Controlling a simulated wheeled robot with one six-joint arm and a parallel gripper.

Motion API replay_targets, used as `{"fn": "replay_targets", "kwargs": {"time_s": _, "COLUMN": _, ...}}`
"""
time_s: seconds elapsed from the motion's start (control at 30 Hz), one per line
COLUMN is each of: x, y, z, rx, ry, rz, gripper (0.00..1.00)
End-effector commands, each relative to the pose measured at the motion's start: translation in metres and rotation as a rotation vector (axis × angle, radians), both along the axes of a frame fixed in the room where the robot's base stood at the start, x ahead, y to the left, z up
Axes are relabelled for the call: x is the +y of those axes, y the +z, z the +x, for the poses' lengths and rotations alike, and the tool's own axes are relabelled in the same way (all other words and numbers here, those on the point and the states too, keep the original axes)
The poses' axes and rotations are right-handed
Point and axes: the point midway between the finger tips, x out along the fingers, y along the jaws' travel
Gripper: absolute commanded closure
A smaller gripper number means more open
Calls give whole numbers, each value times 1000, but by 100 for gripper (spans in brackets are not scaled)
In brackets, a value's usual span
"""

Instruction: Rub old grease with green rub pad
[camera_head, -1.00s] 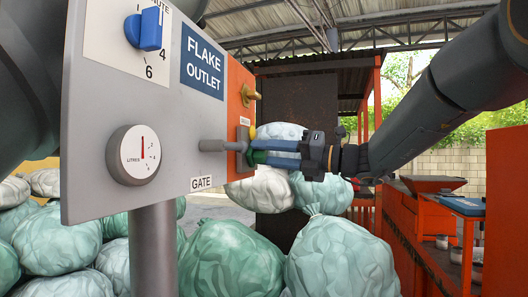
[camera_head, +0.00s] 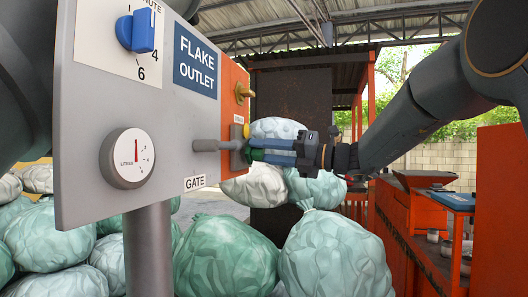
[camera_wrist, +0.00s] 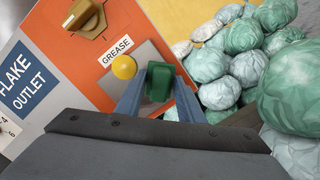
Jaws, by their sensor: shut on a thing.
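My gripper (camera_head: 262,150) is shut on the green rub pad (camera_wrist: 160,82), which shows between the two blue fingers in the wrist view. The pad is up against or just in front of a grey plate (camera_wrist: 150,53) on the orange side of the flake outlet box; I cannot tell if it touches. A round yellow blob or cap (camera_wrist: 124,67) sits under the GREASE label (camera_wrist: 117,51), just left of the pad. I cannot make out any separate old grease; the plate behind the pad is hidden.
A brass knob (camera_wrist: 84,17) sticks out of the orange side (camera_wrist: 107,25). The grey GATE rod (camera_head: 216,145) points toward my gripper from the front panel (camera_head: 95,185). Several filled green and white bags (camera_head: 335,262) are piled below. Orange machinery (camera_head: 408,220) stands at right.

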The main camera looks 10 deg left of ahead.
Motion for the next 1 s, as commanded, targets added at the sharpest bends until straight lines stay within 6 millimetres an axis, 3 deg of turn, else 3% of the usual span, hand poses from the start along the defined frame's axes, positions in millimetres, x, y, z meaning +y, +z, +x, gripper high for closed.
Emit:
{"fn": "replay_targets", "kwargs": {"time_s": 0.3, "x": 2, "y": 1, "z": -27, "rx": 0, "ry": 2, "rz": 1, "gripper": 83}}
{"fn": "replay_targets", "kwargs": {"time_s": 0.63, "x": 3, "y": 1, "z": -39, "rx": -1, "ry": 1, "rz": 0, "gripper": 83}}
{"fn": "replay_targets", "kwargs": {"time_s": 1.0, "x": 8, "y": 1, "z": -69, "rx": -1, "ry": 2, "rz": 1, "gripper": 83}}
